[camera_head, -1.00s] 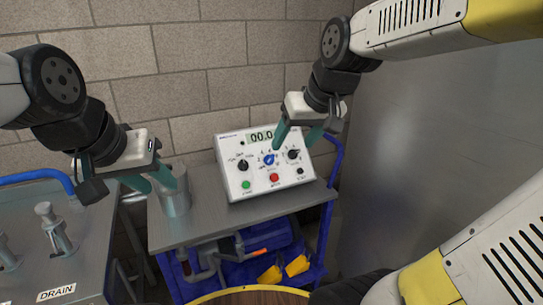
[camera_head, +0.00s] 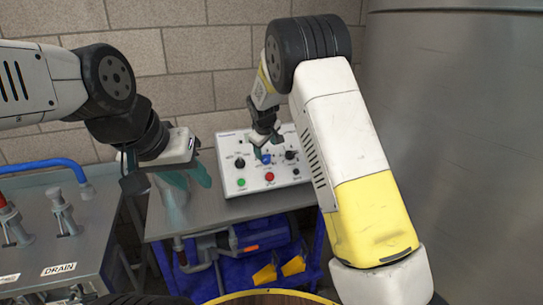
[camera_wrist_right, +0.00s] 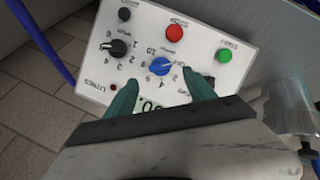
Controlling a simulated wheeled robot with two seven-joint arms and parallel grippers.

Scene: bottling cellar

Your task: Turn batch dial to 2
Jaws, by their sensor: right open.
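The white control panel (camera_head: 228,178) stands tilted on a metal-topped cart. Its blue dial (camera_head: 265,159) sits in the middle, between two black dials. The wrist view shows the panel upside down, with the blue dial (camera_wrist_right: 161,66) just beyond the fingertips. I cannot make out the word labels by the blue dial clearly. My right gripper (camera_head: 262,147) is open above the panel. In the wrist view its teal fingers (camera_wrist_right: 160,82) lie apart on either side of the dial's near side; contact cannot be told. My left gripper (camera_head: 194,188) is open and empty, left of the panel.
Green (camera_head: 241,183) and red (camera_head: 270,177) buttons sit low on the panel. A steel bench with valves and a DRAIN label (camera_head: 59,268) is at left. A large steel tank (camera_head: 450,130) fills the right.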

